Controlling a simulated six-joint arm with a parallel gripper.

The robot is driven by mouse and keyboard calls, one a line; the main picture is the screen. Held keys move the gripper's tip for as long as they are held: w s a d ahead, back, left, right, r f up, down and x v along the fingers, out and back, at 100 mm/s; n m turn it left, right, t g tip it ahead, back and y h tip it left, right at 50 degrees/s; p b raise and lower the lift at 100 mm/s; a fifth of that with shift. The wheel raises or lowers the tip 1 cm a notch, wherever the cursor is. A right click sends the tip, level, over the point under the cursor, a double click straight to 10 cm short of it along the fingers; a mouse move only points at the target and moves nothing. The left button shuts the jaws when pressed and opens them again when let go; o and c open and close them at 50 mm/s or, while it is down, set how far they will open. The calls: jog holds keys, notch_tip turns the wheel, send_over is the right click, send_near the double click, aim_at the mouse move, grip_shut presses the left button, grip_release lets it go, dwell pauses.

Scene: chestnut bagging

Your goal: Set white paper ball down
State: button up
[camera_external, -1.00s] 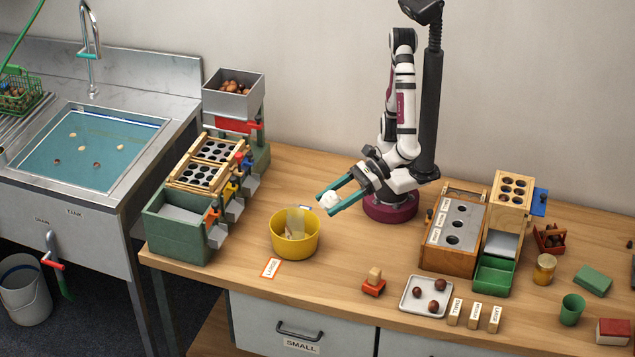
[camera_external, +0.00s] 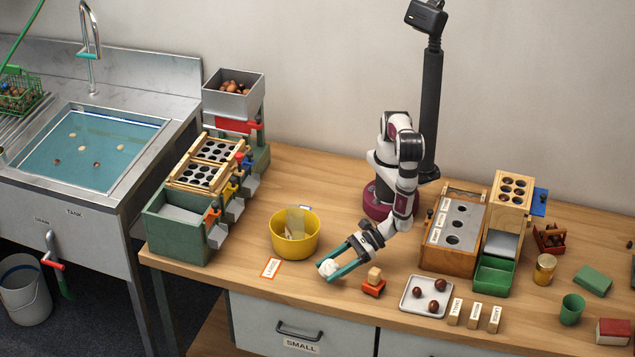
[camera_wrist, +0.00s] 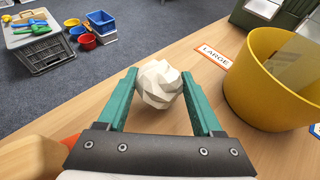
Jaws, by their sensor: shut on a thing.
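The white paper ball (camera_external: 328,268) is between the teal fingers of my gripper (camera_external: 334,273), low over the front of the wooden bench, right of the yellow tub. I cannot tell whether the ball touches the bench. In the wrist view the faceted white ball (camera_wrist: 159,83) sits between both fingertips, and my gripper (camera_wrist: 160,92) is shut on it. The bench top shows behind and around it.
The yellow tub (camera_external: 281,246) stands left of my gripper, with a LARGE card (camera_external: 271,268) before it. A red stamp block with a wooden knob (camera_external: 374,285) is close on the right. A white tray (camera_external: 408,304) with chestnuts lies further right. The bench's front edge is near.

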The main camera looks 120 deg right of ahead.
jog(key=shift+f, duration=0.9)
jog(key=shift+f, duration=0.1)
jog(key=o, duration=1.3)
